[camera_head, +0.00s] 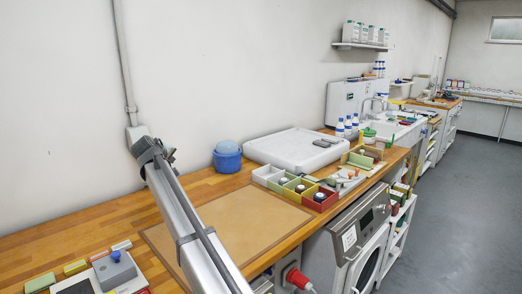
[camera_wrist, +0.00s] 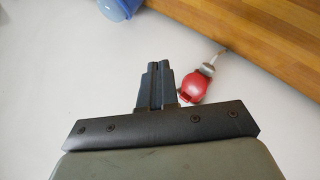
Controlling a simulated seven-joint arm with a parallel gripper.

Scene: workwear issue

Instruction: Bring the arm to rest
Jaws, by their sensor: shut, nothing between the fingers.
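My gripper (camera_wrist: 157,70) shows in the wrist view, with its two dark fingers together and nothing between them. Beyond the fingers is a plain pale surface. A red rounded thing (camera_wrist: 195,88) with a grey metal end appears just right of the fingers; I cannot tell how far behind them it is. In the head view, a long pale arm-like beam rises from the bottom over the wooden bench (camera_head: 95,225); I cannot make out the fingers there.
A blue tub (camera_head: 227,160) and a white tray-like slab (camera_head: 290,148) stand at the back of the bench. Colored bins (camera_head: 268,176) line its front right. A brown mat (camera_head: 250,215) lies bare. A red plug (camera_head: 293,277) sticks out in front. Grey floor (camera_head: 455,200) is clear at right.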

